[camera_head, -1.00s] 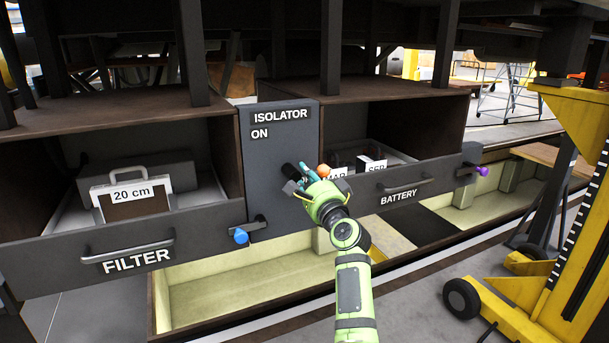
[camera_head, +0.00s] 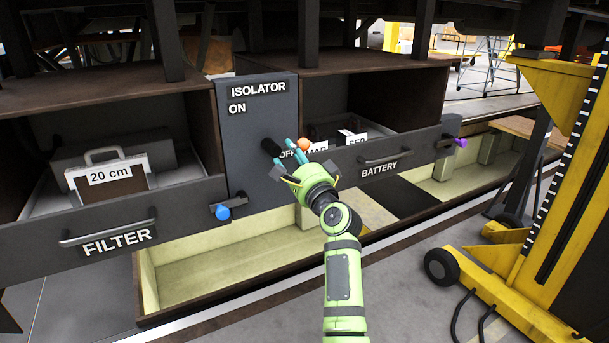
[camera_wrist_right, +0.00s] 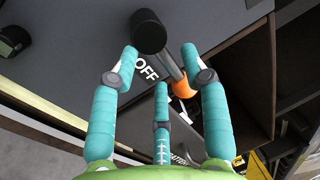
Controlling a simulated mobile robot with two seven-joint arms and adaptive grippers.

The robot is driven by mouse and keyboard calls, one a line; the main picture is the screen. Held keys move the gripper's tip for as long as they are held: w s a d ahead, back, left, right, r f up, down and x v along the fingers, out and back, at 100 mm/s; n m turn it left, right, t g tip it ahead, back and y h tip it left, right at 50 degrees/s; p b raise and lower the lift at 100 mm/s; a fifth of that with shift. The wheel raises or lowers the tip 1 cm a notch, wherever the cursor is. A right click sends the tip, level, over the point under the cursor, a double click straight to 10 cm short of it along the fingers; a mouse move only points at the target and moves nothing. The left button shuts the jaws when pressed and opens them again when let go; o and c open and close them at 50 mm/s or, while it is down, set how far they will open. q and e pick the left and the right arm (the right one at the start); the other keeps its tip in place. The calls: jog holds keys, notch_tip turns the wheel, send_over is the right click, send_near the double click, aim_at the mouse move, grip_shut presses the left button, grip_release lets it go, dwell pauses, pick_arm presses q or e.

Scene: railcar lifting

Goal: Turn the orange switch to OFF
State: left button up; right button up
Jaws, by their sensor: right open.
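The orange switch has an orange ball knob (camera_head: 305,144) on a lever. Its black pivot (camera_head: 268,146) sticks out of the grey isolator panel (camera_head: 260,180). The knob lies to the right of the pivot, beside the OFF label; the ON label is higher up. My right gripper (camera_head: 296,154) is in front of the switch, its teal fingers spread and empty. In the right wrist view the knob (camera_wrist_right: 182,88) shows beyond the right and lower fingers; I cannot tell whether they touch it. My left gripper is not in view.
The FILTER drawer (camera_head: 180,205) with a blue knob (camera_head: 222,212) is at left. The BATTERY drawer (camera_head: 410,160) with a purple knob (camera_head: 460,142) is at right. A yellow lifting jack (camera_head: 560,100) stands at far right. A cream trough (camera_head: 230,262) lies below.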

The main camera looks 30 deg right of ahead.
jog(key=s+f, duration=0.1)
jog(key=s, duration=0.7)
jog(key=shift+s+d+f, duration=0.15)
jog(key=shift+s+f, duration=0.15)
jog(key=shift+f, duration=0.05)
jog(key=s+a+f+n+g, duration=0.1)
jog(key=a+f+n+g, duration=0.25)
jog(key=f, duration=1.35)
jog(key=s+a+f+n+g, duration=0.1)
jog(key=a+f+n+g, duration=0.25)
jog(key=f, duration=1.25)
jog(key=s+a+f+n+g, duration=0.1)
jog(key=s+f+n+g, duration=0.15)
jog(key=s+f, duration=0.65)
jog(key=s+a+f+n+g, duration=0.1)
jog(key=s+f+n+g, duration=0.3)
jog(key=f, duration=0.9)
jog(key=s+f+n+g, duration=0.2)
jog(key=s+f, duration=0.3)
jog(key=s, duration=0.8)
jog(key=s+d+f+n+g, duration=0.1)
jog(key=s+f, duration=0.4)
jog(key=s, duration=0.8)
jog(key=s+d+f+n+g, duration=0.1)
jog(key=s+f+n, duration=0.3)
jog(key=s, duration=0.8)
notch_tip(320, 180, down, 2)
jog(key=shift+s+g+h, duration=0.4)
jog(key=shift+g, duration=0.45)
